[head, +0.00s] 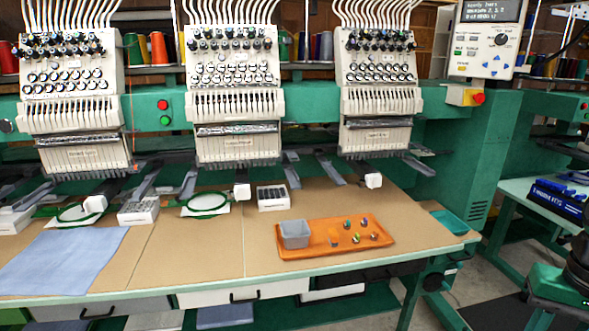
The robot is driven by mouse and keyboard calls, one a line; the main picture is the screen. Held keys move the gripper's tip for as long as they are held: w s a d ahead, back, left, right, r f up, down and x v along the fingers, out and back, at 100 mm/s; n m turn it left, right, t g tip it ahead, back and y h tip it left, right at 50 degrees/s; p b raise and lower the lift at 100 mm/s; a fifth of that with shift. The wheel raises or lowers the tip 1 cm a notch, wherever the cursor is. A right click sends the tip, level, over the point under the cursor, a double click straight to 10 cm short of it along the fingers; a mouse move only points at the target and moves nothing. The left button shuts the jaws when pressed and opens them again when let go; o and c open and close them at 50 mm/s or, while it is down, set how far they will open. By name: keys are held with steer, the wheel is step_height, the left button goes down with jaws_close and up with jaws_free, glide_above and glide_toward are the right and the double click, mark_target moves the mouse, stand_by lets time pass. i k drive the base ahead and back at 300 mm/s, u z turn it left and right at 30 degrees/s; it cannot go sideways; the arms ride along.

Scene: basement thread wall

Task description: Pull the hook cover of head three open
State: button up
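Three white embroidery heads stand in a row: a left head (70,90), a middle head (234,90) and a right head (378,90). No head number is readable; counted from the left, the right one is third. Below the right head, a small white block (373,181) sits at the front, above the table; it may be its hook cover. Similar white blocks show below the middle head (242,190) and the left head (95,204). I cannot tell whether any is open. My gripper is not in view.
An orange tray (300,252) with a grey bin (294,234) and small coloured items lies on the table front right. Round green hoops (208,201) lie under the left and middle heads. A blue cloth (62,260) covers the left. Bare tabletop (190,250) shows between.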

mark_target(242, 193)
steer(key=z, duration=0.8)
steer(key=k, duration=1.25)
steer(key=u, duration=1.15)
steer(key=i, duration=1)
